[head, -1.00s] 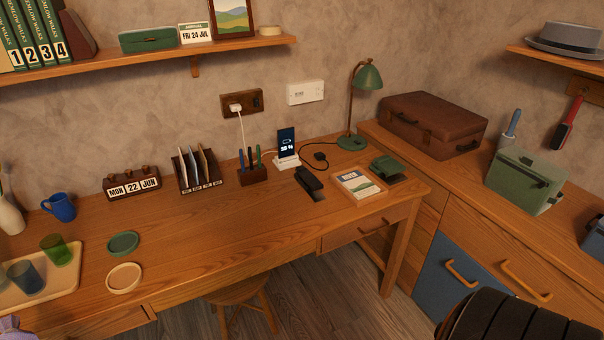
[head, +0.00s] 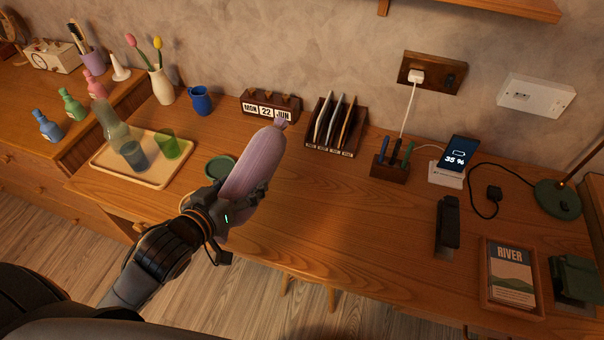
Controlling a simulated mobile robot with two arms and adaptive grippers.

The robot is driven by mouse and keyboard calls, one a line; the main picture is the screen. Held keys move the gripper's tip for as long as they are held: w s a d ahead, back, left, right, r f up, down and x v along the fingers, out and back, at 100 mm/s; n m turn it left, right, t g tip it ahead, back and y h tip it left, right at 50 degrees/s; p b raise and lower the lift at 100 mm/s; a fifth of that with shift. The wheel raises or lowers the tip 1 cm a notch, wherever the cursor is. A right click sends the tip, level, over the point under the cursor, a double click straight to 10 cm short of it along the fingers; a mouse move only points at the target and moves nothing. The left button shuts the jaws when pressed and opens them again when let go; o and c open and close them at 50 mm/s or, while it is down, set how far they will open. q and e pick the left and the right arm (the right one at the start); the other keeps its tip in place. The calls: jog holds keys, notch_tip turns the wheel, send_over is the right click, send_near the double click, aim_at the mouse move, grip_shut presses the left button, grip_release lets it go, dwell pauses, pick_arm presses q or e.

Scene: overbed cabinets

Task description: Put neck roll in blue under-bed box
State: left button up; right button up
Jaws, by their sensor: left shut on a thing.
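The neck roll (head: 256,160), a lilac cylinder with a gathered end, is in my left gripper (head: 232,196). The left gripper is shut on its lower part and holds it tilted above the desk, its tied end pointing up and right. The fingers hide part of the roll's lower end. My right gripper is not in the head view. No blue under-bed box shows in the head view now.
The desk (head: 350,220) has bare wood in the middle. A tray (head: 150,175) with glasses and a bottle stands left.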

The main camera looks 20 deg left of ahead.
pick_arm(q)
jog(key=x, duration=0.6)
jog(key=shift+w+f, duration=0.1)
jog(key=shift+w, duration=0.15)
jog(key=w+f, duration=0.4)
jog(key=w+d+f, duration=0.1)
jog(key=f, duration=0.1)
jog(key=shift+w+f, duration=0.1)
jog(key=shift+w, duration=0.3)
notch_tip(320, 180, down, 3)
jog(key=shift+w+f, duration=0.1)
jog(key=shift+w, duration=0.05)
jog(key=shift+f, duration=0.15)
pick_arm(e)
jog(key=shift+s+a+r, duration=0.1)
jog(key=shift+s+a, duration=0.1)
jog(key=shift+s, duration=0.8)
